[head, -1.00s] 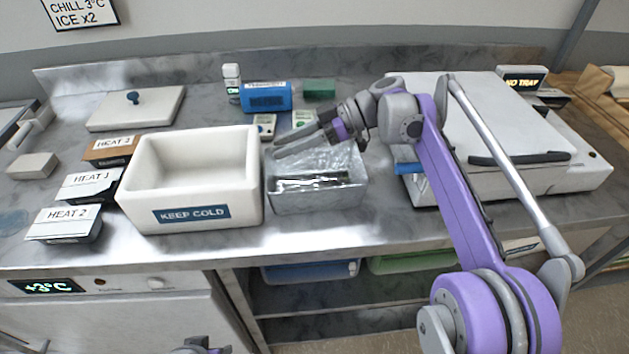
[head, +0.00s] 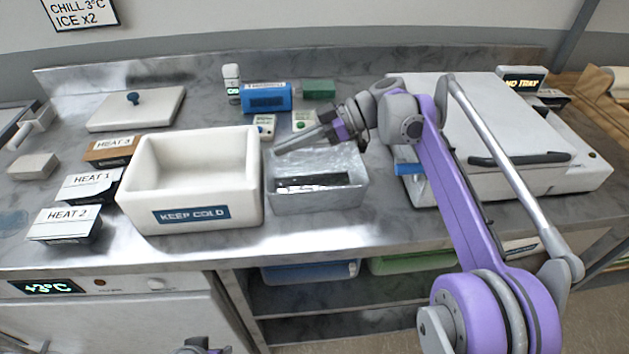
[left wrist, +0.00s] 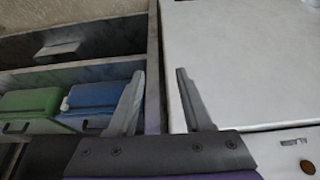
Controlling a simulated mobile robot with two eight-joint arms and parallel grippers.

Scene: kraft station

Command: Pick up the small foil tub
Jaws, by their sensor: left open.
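A small plain grey tub-like block (head: 33,166) lies at the far left of the counter; I cannot tell whether it is foil. An open silver, foil-like bin (head: 318,200) stands in the middle, right of the white KEEP COLD box, with something dark in it. My right gripper (head: 275,151) is over the silver bin's back left edge, its fingers overlapping, so their opening is unclear. My left gripper (left wrist: 160,73) is open and empty, low in front of the counter, facing the cabinet front and the shelves.
The KEEP COLD box (head: 190,217) stands left of the silver bin. HEAT 1 (head: 90,186), HEAT 2 (head: 64,224) and HEAT 3 (head: 112,148) packs line its left side. A white lidded appliance (head: 540,180) fills the right. Blue (left wrist: 95,100) and green (left wrist: 30,103) bins sit on the shelf below.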

